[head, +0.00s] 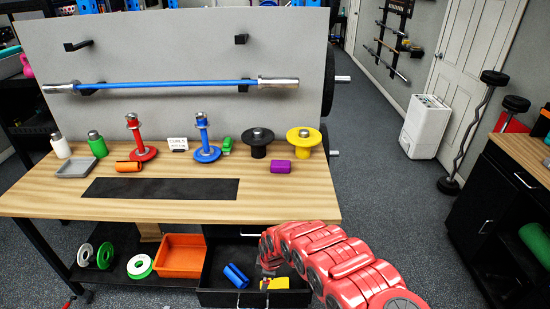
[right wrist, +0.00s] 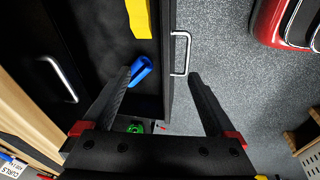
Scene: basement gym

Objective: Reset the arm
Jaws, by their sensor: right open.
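My right arm (head: 330,262) comes in from the lower right in the head view, its red links reaching to the open black drawer under the workbench. Its gripper is mostly hidden there. In the right wrist view my right gripper (right wrist: 162,85) is open and empty. Its two dark fingers stand apart on either side of the drawer's front panel and metal handle (right wrist: 181,52); I see no clear contact. The drawer (head: 212,281) holds a blue piece (head: 236,275) and a yellow piece (head: 275,283), both also in the wrist view. My left gripper is not in view.
The workbench (head: 40,203) carries red, blue, black and yellow stands, small cylinders, a grey tray and a black mat (head: 160,188). An orange bin (head: 180,256) and several discs sit on the lower shelf. Grey floor (head: 395,215) is open to the right, before a black cabinet (head: 490,205).

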